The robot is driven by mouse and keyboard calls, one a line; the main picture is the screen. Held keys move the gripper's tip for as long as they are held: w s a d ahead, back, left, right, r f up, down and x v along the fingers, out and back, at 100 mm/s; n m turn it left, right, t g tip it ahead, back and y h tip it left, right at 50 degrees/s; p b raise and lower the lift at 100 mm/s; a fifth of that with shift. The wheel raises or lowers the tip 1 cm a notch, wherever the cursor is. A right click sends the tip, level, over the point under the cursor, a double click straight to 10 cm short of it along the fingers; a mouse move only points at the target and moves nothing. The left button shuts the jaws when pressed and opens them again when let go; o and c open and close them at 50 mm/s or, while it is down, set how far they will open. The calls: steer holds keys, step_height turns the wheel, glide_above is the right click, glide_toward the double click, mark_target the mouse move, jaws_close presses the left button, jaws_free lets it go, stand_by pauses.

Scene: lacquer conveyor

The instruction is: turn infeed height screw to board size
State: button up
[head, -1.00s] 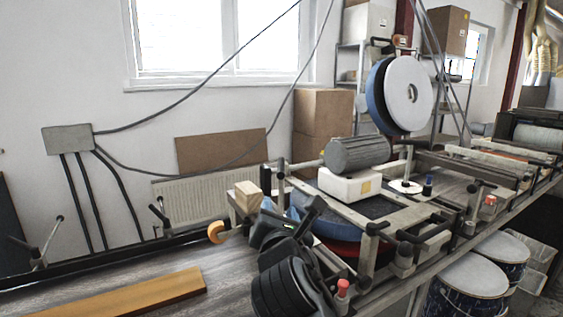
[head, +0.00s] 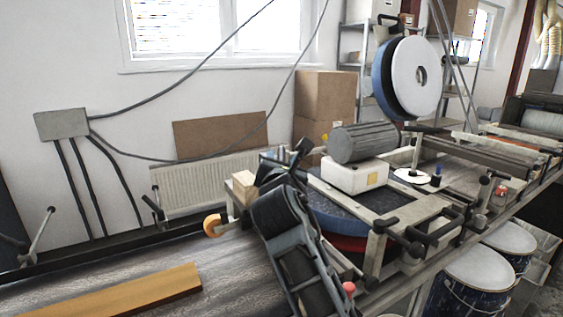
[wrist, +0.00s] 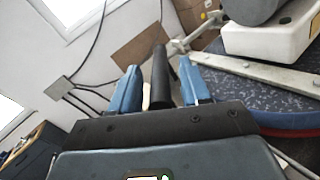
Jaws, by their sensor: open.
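My gripper (wrist: 160,68) is open. Its two blue fingers stand on either side of a black cylindrical handle (wrist: 160,80), with a visible gap at each side. The handle looks like a crank grip by a light metal arm; whether it belongs to the infeed height screw I cannot tell for sure. In the head view my gripper (head: 284,165) is at the near left end of the machine frame, largely hidden by my own arm. An orange-brown board (head: 125,292) lies flat on the infeed table (head: 100,265) at the lower left.
A wooden block (head: 243,187) and an orange wheel (head: 213,225) are just left of my arm. A grey motor on a white box (head: 355,176) stands behind to the right. Black-handled levers (head: 405,238) stick out on the right. A red knob (head: 349,288) is close to my arm.

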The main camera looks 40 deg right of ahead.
steer(key=shift+d, duration=0.1)
steer(key=shift+c, duration=0.4)
steer(key=shift+w, duration=0.1)
jaws_close()
steer(key=shift+g, duration=0.3)
steer(key=w+m+g+b, duration=0.1)
steer(key=m+g+b, duration=0.1)
steer(key=m+g, duration=0.3)
steer(key=w+m+g+b, duration=0.1)
steer(key=m+g+b, duration=0.1)
steer(key=m+g, duration=0.4)
steer(key=w+m+g+h+b, duration=0.1)
steer(key=m+g+b, duration=0.2)
steer(key=g, duration=0.9)
steer(key=shift+w+a+m, duration=0.2)
steer(key=shift+m, duration=1)
steer(key=shift+d+r+g+b, duration=0.1)
steer(key=shift+g+b, duration=0.2)
steer(key=shift+b, duration=0.2)
